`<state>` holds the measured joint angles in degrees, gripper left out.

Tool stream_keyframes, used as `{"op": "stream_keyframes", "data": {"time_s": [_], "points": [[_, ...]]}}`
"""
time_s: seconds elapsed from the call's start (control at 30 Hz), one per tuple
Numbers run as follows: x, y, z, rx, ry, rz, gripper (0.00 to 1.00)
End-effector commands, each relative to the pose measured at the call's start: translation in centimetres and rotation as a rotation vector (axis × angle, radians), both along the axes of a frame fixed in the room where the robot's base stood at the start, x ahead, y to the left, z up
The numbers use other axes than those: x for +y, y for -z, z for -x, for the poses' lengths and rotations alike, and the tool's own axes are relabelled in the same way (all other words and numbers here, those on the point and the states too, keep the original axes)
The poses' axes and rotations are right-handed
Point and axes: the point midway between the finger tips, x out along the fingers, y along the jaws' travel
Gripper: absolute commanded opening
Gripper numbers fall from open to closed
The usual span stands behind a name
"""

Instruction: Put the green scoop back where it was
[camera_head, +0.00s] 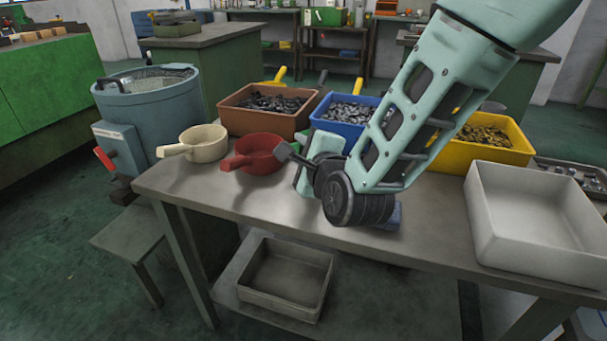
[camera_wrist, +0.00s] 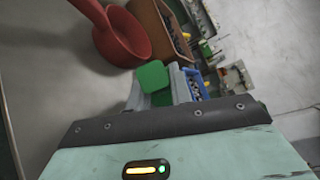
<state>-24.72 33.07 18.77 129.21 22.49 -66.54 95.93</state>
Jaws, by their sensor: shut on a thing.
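My gripper (camera_head: 292,153) is over the table, just right of the red scoop, and points left. In the wrist view my gripper (camera_wrist: 172,88) is shut on the green scoop (camera_wrist: 153,76), of which a rounded green part shows between the fingers. The rest of the green scoop is hidden by the gripper, and I cannot clearly make it out in the head view. The red scoop (camera_head: 262,153) and a cream scoop (camera_head: 206,142) stand on the table to the left. The red scoop also shows in the wrist view (camera_wrist: 122,38).
A brown bin (camera_head: 240,121), a blue bin (camera_head: 325,128) and a yellow bin (camera_head: 455,158) of small parts line the table's back. An empty white tray (camera_head: 540,258) is at the right. A blue-grey drum machine (camera_head: 157,118) stands left. The table's front left is clear.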

Motion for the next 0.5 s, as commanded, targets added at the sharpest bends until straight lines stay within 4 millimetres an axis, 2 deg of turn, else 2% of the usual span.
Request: {"op": "stream_keyframes", "data": {"time_s": [0.23,0.4,0.5], "points": [[0.0,2.2,0.0,-0.001,-0.001,0.001,0.0],[0.0,4.6,0.0,0.001,0.0,0.001,0.0],[0.0,5.0,0.0,-0.002,0.0,0.0,0.0]]}}
